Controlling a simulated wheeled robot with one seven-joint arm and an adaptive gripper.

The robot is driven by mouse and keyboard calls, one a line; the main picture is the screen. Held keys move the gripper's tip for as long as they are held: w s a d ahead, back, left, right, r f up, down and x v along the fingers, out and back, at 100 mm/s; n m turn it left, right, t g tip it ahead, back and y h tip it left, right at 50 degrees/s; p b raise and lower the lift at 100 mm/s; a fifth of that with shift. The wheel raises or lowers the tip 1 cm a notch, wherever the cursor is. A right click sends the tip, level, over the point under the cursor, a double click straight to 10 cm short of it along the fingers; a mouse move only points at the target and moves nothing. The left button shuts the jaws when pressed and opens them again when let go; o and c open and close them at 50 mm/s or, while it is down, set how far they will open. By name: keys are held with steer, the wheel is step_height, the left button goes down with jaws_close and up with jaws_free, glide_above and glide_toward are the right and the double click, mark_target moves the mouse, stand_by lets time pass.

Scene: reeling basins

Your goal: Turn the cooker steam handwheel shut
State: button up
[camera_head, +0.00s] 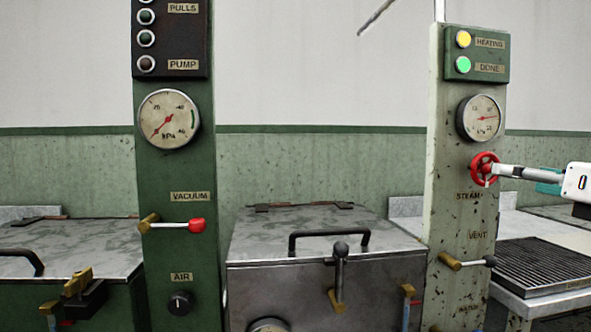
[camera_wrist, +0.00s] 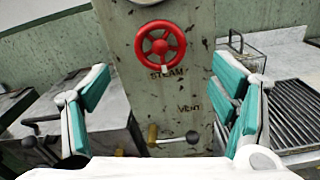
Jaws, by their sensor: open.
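The red steam handwheel (camera_head: 479,158) is on the pale, speckled right-hand post, above the STEAM label. In the wrist view the handwheel (camera_wrist: 145,47) faces me, with several spokes and a small pale mark at its lower rim. My gripper (camera_head: 505,171) comes in from the right in the head view, and a pale finger overlaps the wheel's right side there. In the wrist view my gripper (camera_wrist: 163,88) is open, its teal-padded fingers spread wide to the left and right below the wheel. Nothing is between them. Whether a finger touches the wheel I cannot tell.
A pressure gauge (camera_head: 480,118) is above the wheel; yellow HEATING (camera_head: 463,39) and green DONE (camera_head: 463,65) lamps show above it. The VENT lever (camera_head: 470,262) juts out below. A metal-lidded basin (camera_head: 310,225) stands left, a dark grate (camera_head: 535,268) right.

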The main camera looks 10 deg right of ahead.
mark_target(488, 170)
steer(key=w, duration=0.7)
steer(key=shift+w+a+b, duration=0.15)
steer(key=shift+w+b, duration=0.1)
steer(key=shift+b, duration=0.15)
steer(key=c, duration=1.2)
